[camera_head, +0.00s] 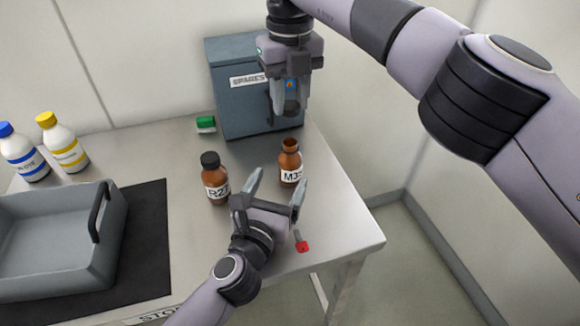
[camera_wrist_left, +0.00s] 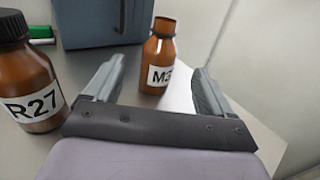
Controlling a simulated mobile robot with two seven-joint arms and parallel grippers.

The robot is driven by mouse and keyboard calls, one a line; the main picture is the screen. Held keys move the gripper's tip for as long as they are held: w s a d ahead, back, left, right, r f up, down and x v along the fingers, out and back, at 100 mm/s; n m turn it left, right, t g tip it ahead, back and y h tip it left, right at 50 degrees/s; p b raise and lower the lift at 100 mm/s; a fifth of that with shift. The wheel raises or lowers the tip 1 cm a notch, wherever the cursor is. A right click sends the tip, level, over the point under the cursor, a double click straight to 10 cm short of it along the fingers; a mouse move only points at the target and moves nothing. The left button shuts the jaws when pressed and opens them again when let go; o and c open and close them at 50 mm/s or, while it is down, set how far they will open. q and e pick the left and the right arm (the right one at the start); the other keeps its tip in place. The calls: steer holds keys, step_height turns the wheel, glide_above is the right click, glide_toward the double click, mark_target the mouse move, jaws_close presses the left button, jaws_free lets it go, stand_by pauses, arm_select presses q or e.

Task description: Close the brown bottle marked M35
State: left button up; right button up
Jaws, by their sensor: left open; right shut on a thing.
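The brown bottle marked M35 (camera_head: 290,165) stands upright on the table with its mouth uncovered. It also shows in the left wrist view (camera_wrist_left: 158,58), ahead of and between my left fingers. My left gripper (camera_head: 281,179) is open, its fingertips just short of the bottle, with no clear contact. My right gripper (camera_head: 289,110) is above the table in front of the grey cabinet, behind and above the bottle. It is shut on a small dark round thing that looks like a cap (camera_head: 291,106); the fingers partly hide it.
A capped brown bottle marked R27 (camera_head: 213,178) stands close to the left of my left gripper. A grey SPARES cabinet (camera_head: 235,105), green object (camera_head: 206,123), red-ended item (camera_head: 302,246), grey tray (camera_head: 60,285) and two white bottles (camera_head: 62,145) are around. The table's right edge is near.

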arm_select(q)
steer(key=shift+x, duration=3.15)
jaws_close()
arm_select(e)
glide_above(290, 142)
steer(key=shift+f, duration=2.55)
steer(key=shift+f, duration=0.85)
steer(key=shift+f, duration=0.6)
